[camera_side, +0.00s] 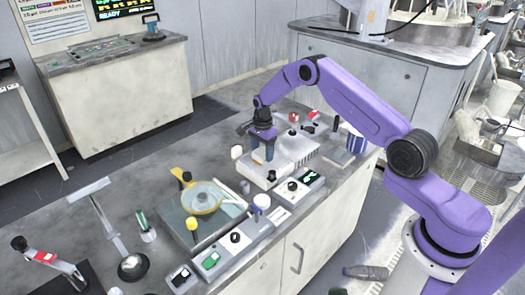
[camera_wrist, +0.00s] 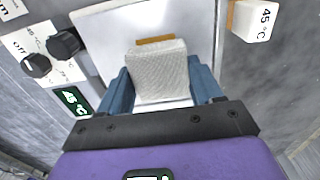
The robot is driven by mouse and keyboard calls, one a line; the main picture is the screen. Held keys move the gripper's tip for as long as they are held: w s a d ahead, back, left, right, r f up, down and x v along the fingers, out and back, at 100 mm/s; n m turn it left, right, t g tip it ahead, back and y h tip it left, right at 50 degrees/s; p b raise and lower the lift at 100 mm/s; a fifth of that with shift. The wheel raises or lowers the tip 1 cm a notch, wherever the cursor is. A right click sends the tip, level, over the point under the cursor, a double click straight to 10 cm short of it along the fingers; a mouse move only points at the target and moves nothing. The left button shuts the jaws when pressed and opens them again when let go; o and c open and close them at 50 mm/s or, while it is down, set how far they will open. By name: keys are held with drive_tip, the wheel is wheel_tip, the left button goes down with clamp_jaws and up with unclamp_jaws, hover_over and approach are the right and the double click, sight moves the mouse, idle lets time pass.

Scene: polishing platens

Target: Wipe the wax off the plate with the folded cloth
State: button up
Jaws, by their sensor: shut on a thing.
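My gripper (camera_side: 263,155) is low over the white plate, and its blue fingers point down. In the wrist view my gripper (camera_wrist: 161,90) is shut on a folded, pale grey woven cloth (camera_wrist: 158,75), held between the two fingers. The white plate (camera_wrist: 112,38) lies beneath the cloth. A strip of orange-brown wax (camera_wrist: 155,40) shows on the plate just beyond the cloth's far edge. The cloth may cover more of the wax. I cannot tell whether the cloth touches the plate. In the side view the cloth and wax are not clearly visible.
A control unit with a green display (camera_side: 311,177) and dark knobs stands beside the plate. A white block marked 45 °C (camera_wrist: 256,20) is at the upper right of the wrist view. A platen with a yellow arm (camera_side: 203,198) and a metal stand (camera_side: 108,220) stand farther left.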

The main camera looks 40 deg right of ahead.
drive_tip(key=shift+f, duration=0.3)
drive_tip(key=o, duration=0.6)
drive_tip(key=shift+r, duration=0.35)
idle(0.3)
drive_tip(key=c, duration=0.7)
drive_tip(key=shift+c, duration=0.2)
drive_tip(key=shift+r, duration=0.15)
drive_tip(key=shift+r, duration=1.85)
